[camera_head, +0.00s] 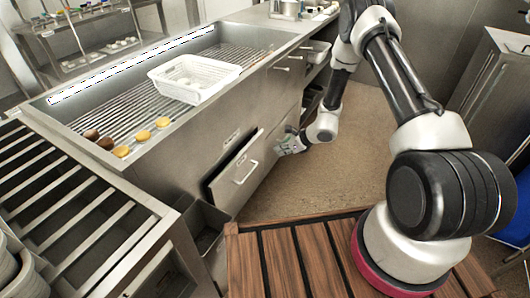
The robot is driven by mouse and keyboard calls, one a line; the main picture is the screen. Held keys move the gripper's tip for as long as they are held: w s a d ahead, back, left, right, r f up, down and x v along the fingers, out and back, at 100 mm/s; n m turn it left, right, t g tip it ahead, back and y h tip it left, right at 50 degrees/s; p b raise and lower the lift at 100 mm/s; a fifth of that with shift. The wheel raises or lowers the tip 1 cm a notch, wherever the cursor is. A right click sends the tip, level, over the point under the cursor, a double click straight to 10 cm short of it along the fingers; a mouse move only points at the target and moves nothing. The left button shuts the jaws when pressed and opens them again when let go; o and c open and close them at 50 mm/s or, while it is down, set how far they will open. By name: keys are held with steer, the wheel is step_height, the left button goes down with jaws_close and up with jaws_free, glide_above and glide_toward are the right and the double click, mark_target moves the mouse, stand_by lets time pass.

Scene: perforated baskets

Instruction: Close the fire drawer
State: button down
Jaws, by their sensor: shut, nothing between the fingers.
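A steel drawer (236,178) with a light bar handle stands partly out from the front of the metal counter; a dark gap shows along its edge. A small label is on the counter front above it, too small to read. My gripper (282,148) is shut and empty, low in front of the counter, just right of this drawer's front. I cannot tell whether it touches the counter. The inside of the drawer is hidden.
A white perforated basket (194,78) and several round patties (142,136) lie on the counter's grill. Another drawer (316,50) stands out at the far right. A slatted wooden surface (290,262) is at the front. The floor (365,150) right of the counter is clear.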

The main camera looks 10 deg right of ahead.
steer(key=s+d+f+m, duration=0.1)
steer(key=s+f, duration=0.5)
steer(key=f, duration=0.4)
steer(key=n+t+y, duration=0.1)
steer(key=t+y, duration=0.5)
steer(key=y, duration=0.1)
glide_toward(241, 160)
steer(key=x, duration=0.7)
steer(key=shift+w, duration=0.15)
